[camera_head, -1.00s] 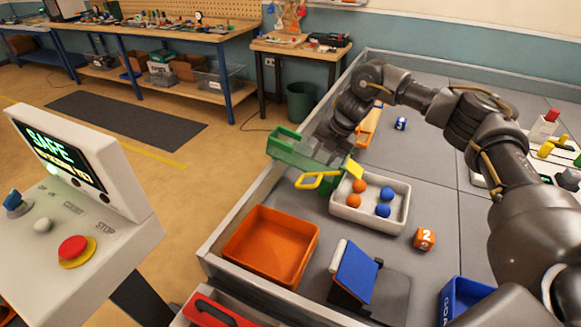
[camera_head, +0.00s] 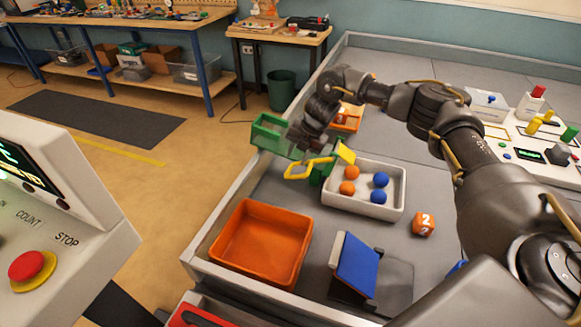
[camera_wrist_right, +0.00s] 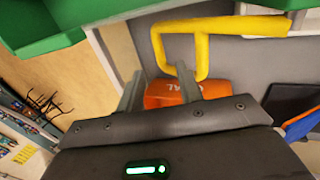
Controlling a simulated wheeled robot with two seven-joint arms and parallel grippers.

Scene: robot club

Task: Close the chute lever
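The green chute (camera_head: 270,134) stands on the left edge of the grey table, with its yellow lever (camera_head: 297,171) sticking out at the near side as a loop-shaped handle. My right gripper (camera_head: 312,148) is low over the chute, just behind the lever; its fingertips are hard to see in the head view. In the right wrist view its two fingers (camera_wrist_right: 160,92) are apart with nothing clearly held, and the yellow lever (camera_wrist_right: 202,50) lies just beyond their tips. Whether they touch it I cannot tell. My left gripper is not in view.
A white tray (camera_head: 400,205) with orange and blue balls stands right of the lever. An orange bin (camera_head: 228,262) lies nearer; a blue ramp (camera_head: 357,262) and orange number cube (camera_head: 424,224) are to its right. A control console (camera_head: 60,215) stands at the left.

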